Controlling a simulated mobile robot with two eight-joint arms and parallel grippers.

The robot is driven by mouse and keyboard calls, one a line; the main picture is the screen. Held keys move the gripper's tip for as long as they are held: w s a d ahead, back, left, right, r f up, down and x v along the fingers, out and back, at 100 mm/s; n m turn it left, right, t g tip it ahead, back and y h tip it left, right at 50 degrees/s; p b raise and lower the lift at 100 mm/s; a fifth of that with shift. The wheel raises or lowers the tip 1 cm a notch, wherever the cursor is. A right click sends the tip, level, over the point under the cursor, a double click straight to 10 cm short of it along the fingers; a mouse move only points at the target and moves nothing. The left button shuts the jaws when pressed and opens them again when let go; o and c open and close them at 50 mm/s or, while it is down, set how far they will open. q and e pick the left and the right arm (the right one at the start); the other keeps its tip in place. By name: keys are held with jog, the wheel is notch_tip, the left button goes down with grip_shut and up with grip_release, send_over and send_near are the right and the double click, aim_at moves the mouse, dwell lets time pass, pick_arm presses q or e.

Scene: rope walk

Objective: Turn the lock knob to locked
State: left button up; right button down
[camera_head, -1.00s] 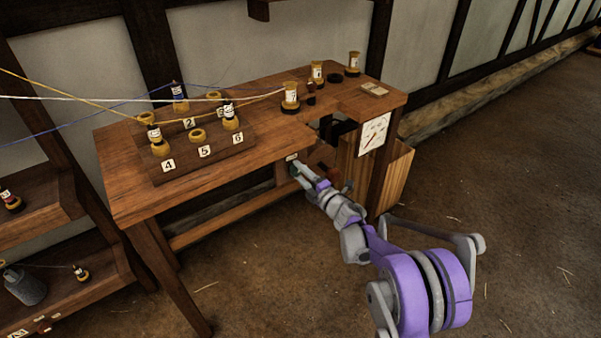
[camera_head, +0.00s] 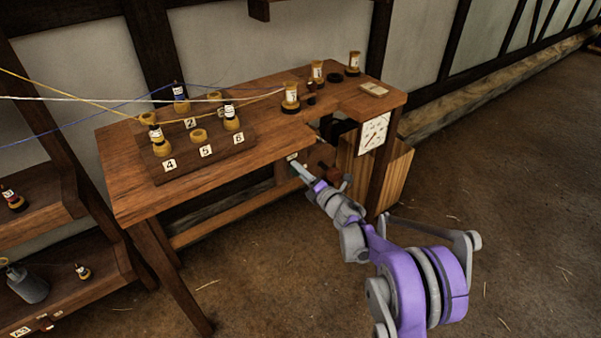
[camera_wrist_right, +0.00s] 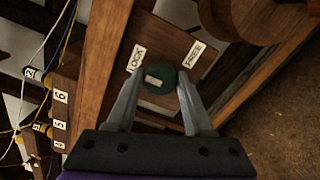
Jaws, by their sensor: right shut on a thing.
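The lock knob (camera_wrist_right: 160,80) is a round dark green knob with a pale bar mark, seen in the right wrist view on a wooden plate (camera_wrist_right: 172,42). A LOCK label (camera_wrist_right: 136,57) is at its upper left and a FREE label (camera_wrist_right: 194,55) at its upper right. The pale mark lies on the knob's left part, on the LOCK side. My right gripper (camera_wrist_right: 160,78) has one finger on each side of the knob and is shut on it. In the head view my right gripper (camera_head: 297,165) reaches under the bench front, where the knob is hidden. My left gripper is not in view.
The wooden bench (camera_head: 120,190) carries a numbered bobbin block (camera_head: 205,165) with threads running left. A dial card (camera_head: 374,132) hangs at its right end, above a wooden bin (camera_head: 390,180). Shelves (camera_head: 30,220) stand at left. The floor at right is clear.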

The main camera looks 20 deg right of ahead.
jog(key=shift+c, duration=1.6)
grip_release()
jog(key=p+v, duration=0.1)
jog(key=v, duration=0.9)
jog(key=shift+s, duration=0.4)
jog(key=shift+d, duration=0.15)
